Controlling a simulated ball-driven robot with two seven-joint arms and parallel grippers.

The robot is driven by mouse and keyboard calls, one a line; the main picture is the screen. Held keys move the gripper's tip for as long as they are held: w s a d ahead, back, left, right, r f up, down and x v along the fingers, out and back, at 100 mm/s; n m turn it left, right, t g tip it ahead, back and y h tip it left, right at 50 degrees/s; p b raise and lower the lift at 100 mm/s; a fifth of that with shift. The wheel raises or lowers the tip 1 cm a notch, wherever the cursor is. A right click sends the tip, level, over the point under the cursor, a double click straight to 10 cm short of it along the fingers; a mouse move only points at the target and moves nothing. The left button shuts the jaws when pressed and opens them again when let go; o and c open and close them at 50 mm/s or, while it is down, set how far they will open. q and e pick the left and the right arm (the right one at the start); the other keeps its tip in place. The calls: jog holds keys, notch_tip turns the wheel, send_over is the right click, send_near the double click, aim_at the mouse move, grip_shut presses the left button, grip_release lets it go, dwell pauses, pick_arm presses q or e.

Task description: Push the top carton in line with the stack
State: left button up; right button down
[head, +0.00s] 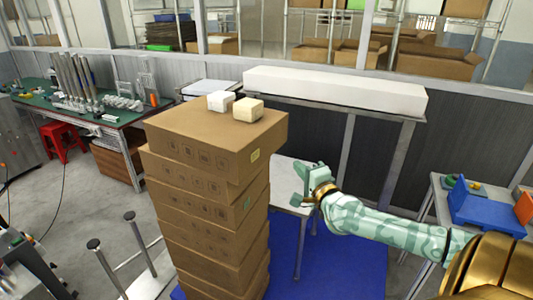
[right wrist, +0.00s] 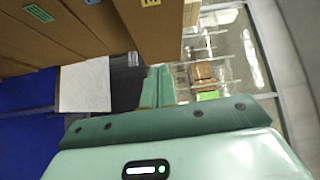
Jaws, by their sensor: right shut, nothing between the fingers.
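The top carton (head: 190,148) is a brown box with a yellow label on its right side. It sits on a tall stack of similar cartons (head: 205,235) and juts out to the right past those below. In the right wrist view the top carton (right wrist: 158,35) is close to my fingers and sticks out beyond the other cartons (right wrist: 75,30). My right gripper (head: 306,182) is shut and empty, to the right of the stack; in the right wrist view its fingers (right wrist: 158,85) are together. Contact with the carton cannot be told. My left gripper is not in view.
A white block (head: 220,101) and a cream block (head: 247,109) rest on the top carton. A small white table (head: 290,185) stands behind my right gripper, over a blue mat (head: 345,265). A long white box (head: 335,90) lies on a bench behind the stack.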

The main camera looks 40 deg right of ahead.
jog(key=shift+m+h, duration=0.3)
jog(key=shift+m, duration=0.3)
jog(key=x, duration=0.8)
jog(key=f+x, duration=0.1)
jog(key=x, duration=0.3)
jog(key=shift+w+a+b, duration=0.15)
jog(key=shift+b, duration=0.15)
jog(key=shift+w+a, duration=0.45)
jog(key=shift+w, duration=0.15)
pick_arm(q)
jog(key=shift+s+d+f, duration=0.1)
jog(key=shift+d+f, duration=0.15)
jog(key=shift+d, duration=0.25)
